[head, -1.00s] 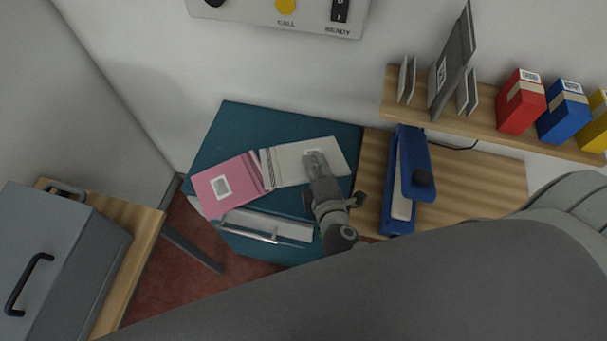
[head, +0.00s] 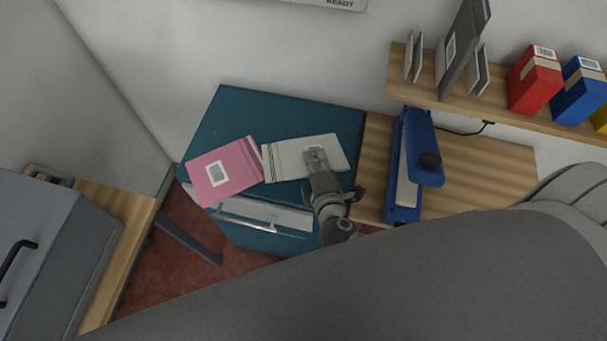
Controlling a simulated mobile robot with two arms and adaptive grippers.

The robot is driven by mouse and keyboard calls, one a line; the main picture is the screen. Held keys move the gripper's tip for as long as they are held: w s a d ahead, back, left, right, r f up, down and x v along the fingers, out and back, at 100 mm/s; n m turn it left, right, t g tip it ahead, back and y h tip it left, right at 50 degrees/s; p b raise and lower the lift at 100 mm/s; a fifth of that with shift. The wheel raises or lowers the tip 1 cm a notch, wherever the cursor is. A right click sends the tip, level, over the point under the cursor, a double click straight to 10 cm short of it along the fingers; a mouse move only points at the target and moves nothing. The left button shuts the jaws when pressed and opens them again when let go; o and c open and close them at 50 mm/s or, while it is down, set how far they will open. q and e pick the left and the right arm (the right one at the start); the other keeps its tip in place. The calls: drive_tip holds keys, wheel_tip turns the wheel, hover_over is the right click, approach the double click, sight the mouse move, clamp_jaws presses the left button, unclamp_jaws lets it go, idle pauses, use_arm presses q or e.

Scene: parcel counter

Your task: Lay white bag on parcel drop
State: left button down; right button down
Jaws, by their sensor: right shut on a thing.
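The white bag (head: 285,160) is flat, with dark stripes near its left end. It is over the teal top of the parcel drop (head: 255,112), right of a pink bag (head: 225,172). My right gripper (head: 316,157) is shut on the right part of the white bag and hides some of it. I cannot tell whether the bag rests on the top or is held just above it. My left gripper is not in view.
The pink bag lies on the drop's left part, close beside the white bag. A pale flap with a handle (head: 262,216) is at the drop's front. A blue device (head: 405,165) stands on the wooden counter to the right. A shelf with boxes (head: 535,80) is at upper right.

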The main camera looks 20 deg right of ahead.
drive_tip(key=shift+f+b, duration=1.3)
drive_tip(key=shift+f, duration=0.55)
drive_tip(key=c, duration=1.7)
unclamp_jaws()
drive_tip(key=shift+r, duration=0.1)
drive_tip(key=shift+v, duration=4)
